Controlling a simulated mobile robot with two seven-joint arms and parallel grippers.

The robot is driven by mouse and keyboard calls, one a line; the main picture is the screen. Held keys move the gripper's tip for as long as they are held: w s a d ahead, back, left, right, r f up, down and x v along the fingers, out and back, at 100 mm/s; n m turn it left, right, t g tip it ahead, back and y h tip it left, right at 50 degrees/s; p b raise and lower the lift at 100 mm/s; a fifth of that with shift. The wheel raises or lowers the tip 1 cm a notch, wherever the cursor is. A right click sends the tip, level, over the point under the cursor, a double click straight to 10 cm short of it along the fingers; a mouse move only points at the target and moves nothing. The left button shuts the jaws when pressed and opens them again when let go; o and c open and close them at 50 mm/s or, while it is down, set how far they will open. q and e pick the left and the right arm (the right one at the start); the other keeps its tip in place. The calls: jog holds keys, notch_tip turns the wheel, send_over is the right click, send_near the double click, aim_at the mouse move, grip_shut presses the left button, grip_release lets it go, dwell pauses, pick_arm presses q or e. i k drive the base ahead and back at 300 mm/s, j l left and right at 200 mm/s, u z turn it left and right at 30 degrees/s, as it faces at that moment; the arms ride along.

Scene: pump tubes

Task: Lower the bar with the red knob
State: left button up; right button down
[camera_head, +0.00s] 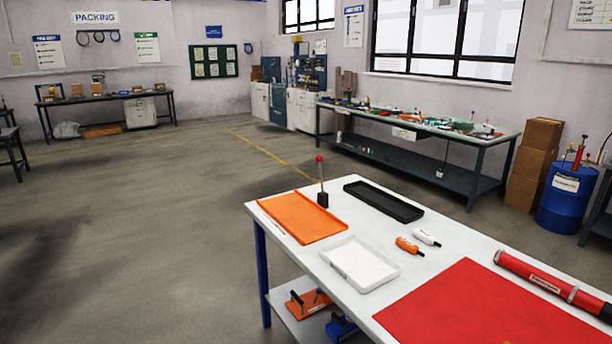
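A thin bar with a red knob (319,158) on its top end stands near the far left part of the white table. The bar (321,180) is nearly upright with a slight tilt, and its lower end meets a small black base (323,200). The base is beside the right edge of an orange tray (302,217). Neither of my grippers is in view.
On the white table (333,236) are a black tray (384,202), a white tray (360,263), an orange bottle (408,245), a white bottle (427,237), a red mat (490,305) and a red tube (553,284). Open floor (150,240) lies left of the table.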

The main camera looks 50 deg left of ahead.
aim_at(319, 158)
jog(key=u, duration=1.65)
jog(key=i+j+u, duration=0.15)
jog(key=i, duration=0.45)
jog(key=i+j+u, duration=0.15)
jog(key=i, duration=0.4)
jog(key=i+j+u, duration=0.15)
jog(key=i, duration=0.45)
